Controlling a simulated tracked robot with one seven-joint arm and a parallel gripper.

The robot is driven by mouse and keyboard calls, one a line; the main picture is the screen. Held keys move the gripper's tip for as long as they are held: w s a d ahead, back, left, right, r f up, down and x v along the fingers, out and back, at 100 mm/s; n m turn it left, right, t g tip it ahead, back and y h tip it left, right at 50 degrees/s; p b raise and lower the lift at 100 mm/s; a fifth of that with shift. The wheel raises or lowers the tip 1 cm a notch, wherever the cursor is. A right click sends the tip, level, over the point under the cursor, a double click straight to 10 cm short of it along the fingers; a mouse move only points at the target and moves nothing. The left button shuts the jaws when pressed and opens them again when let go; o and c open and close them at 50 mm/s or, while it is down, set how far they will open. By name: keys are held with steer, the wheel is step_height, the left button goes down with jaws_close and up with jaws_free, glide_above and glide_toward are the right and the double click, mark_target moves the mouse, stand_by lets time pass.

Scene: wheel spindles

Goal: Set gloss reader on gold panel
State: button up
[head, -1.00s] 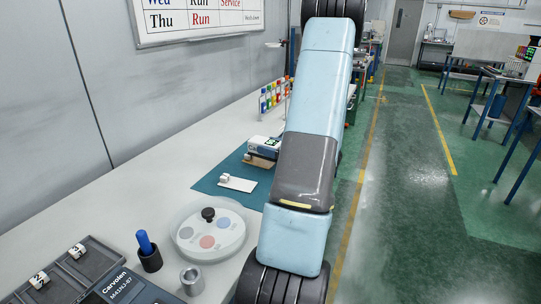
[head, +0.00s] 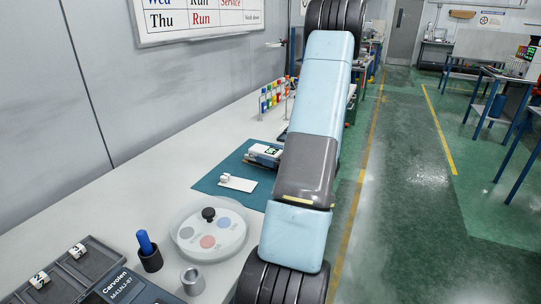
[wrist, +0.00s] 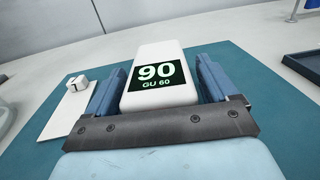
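The gloss reader (wrist: 160,90) is a white box with a dark screen showing "90 GU 60" in green. My gripper (wrist: 160,82) has its blue fingers on both sides of it, close against its sides. In the head view the reader (head: 264,152) is low over the teal mat (head: 206,183), partly behind my arm. The gold panel cannot be made out clearly; only a thin brownish edge shows under the reader. I cannot tell whether the reader touches it.
A white card (head: 240,184) with a small white block lies on the mat, left of the reader. A rack of coloured bottles (head: 272,96) stands behind.

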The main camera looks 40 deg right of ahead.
steer(key=shift+o, duration=0.5)
steer(key=shift+s+r, duration=0.1)
steer(key=shift+s, duration=0.05)
steer(key=v, duration=1.1)
steer(key=shift+s+d, duration=0.15)
steer(key=shift+s, duration=0.2)
